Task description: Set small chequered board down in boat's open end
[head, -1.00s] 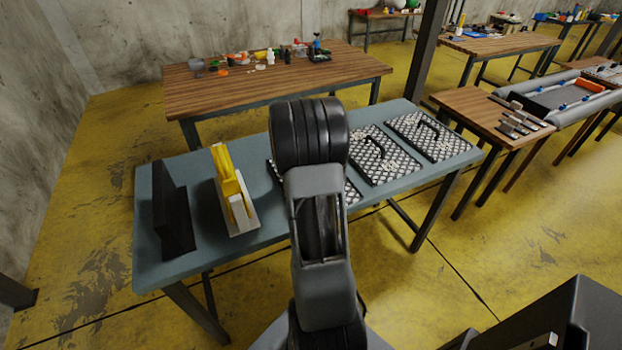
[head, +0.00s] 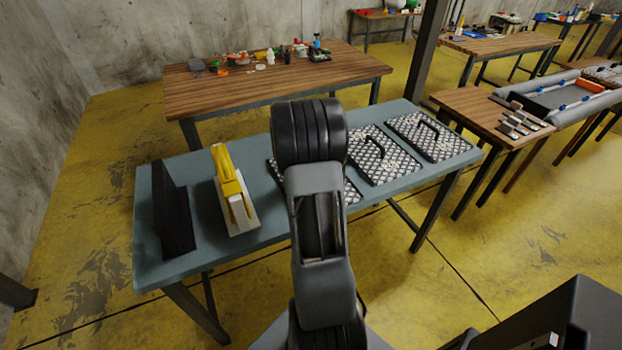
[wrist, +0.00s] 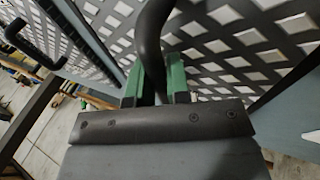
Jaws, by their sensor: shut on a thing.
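A chequered board (head: 352,192) with a black-and-white lattice top lies on the blue-grey table, mostly hidden behind my arm in the head view. In the wrist view its lattice surface (wrist: 225,45) fills the upper part. My gripper (wrist: 154,82), with green fingers, is shut on the board's curved black handle (wrist: 150,40). The head view hides my gripper behind the arm. The boat (head: 590,88), with grey tubes and a dark floor, is at the far right. I cannot tell clearly which end is open.
Two more chequered boards with black handles, a middle one (head: 385,160) and a right one (head: 430,137), lie on the blue-grey table (head: 265,238). A yellow-handled tool (head: 232,190) and a black upright bracket (head: 172,215) stand at left. A wooden table (head: 475,115) with metal pieces adjoins the boat.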

